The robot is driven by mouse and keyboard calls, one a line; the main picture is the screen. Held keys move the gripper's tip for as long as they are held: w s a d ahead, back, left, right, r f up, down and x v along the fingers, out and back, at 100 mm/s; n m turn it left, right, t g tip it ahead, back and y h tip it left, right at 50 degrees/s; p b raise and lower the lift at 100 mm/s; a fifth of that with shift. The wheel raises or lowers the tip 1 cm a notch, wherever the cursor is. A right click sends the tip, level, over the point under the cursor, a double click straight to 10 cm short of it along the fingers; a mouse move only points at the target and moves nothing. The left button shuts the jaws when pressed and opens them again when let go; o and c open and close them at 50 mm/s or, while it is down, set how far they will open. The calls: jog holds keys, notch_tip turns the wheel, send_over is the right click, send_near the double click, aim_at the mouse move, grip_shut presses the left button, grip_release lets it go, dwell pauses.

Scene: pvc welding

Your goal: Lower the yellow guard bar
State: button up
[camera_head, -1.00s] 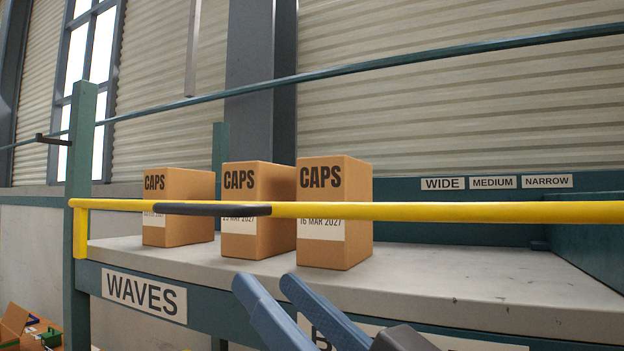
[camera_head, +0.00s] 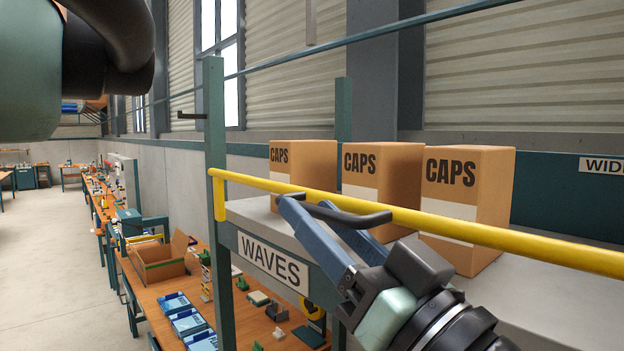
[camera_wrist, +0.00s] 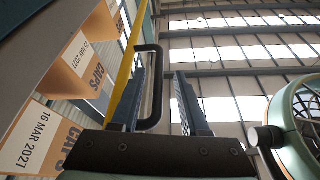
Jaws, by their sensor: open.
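The yellow guard bar (camera_head: 480,232) runs across the front of the shelf, in front of the boxes, and a yellow end piece hangs down at its left end by the green post. A dark handle (camera_head: 352,217) sticks out from the bar. My gripper (camera_head: 305,202) is at this handle, its two blue fingers apart. In the wrist view the bar (camera_wrist: 126,72) is at the left, and the handle (camera_wrist: 157,95) loops into the gap between my open fingers (camera_wrist: 160,76), nearer the left one. I cannot tell whether a finger touches it.
Cardboard CAPS boxes (camera_head: 385,178) stand on the shelf (camera_head: 545,285) behind the bar. A green post (camera_head: 215,130) with a dark peg (camera_head: 192,116) stands at the shelf's left end. Below left is a workbench (camera_head: 160,290) with bins and an open carton. The floor at far left is clear.

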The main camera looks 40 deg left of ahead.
jog(key=shift+x, duration=0.8)
jog(key=shift+w+f, duration=0.1)
grip_shut()
dwell(0.8)
